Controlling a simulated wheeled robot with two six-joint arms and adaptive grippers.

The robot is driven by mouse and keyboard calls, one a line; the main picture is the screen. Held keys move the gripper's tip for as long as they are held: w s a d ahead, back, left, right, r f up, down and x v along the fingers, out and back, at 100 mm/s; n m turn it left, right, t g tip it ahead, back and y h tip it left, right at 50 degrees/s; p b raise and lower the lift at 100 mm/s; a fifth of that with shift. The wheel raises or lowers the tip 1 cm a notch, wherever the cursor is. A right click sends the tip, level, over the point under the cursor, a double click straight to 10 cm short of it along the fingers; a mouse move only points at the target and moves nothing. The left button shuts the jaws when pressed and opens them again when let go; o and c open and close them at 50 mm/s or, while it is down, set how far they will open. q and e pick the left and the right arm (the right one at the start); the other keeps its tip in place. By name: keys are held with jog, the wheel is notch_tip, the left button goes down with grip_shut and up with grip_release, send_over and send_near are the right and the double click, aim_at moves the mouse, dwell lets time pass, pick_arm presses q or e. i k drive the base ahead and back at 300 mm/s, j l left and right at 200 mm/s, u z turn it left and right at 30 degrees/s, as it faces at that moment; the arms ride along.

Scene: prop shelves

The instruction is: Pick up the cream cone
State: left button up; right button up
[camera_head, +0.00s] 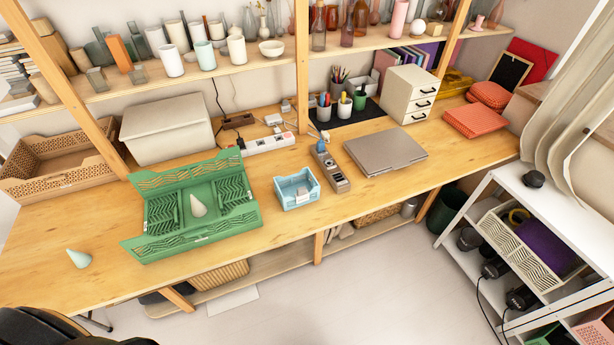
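A small cream cone (198,205) stands in the green folding crate (157,248) on the wooden table, tip pointing up and slightly left. A pale green cone (79,258) lies or leans on the bare table to the left of the crate. Neither of my grippers is in view, and nothing is seen touching either cone.
A laptop (385,153) lies further right. The table's front left is mostly clear.

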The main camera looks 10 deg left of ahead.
aim_at(198, 210)
jog(key=u, duration=1.4)
jog(key=j, duration=0.15)
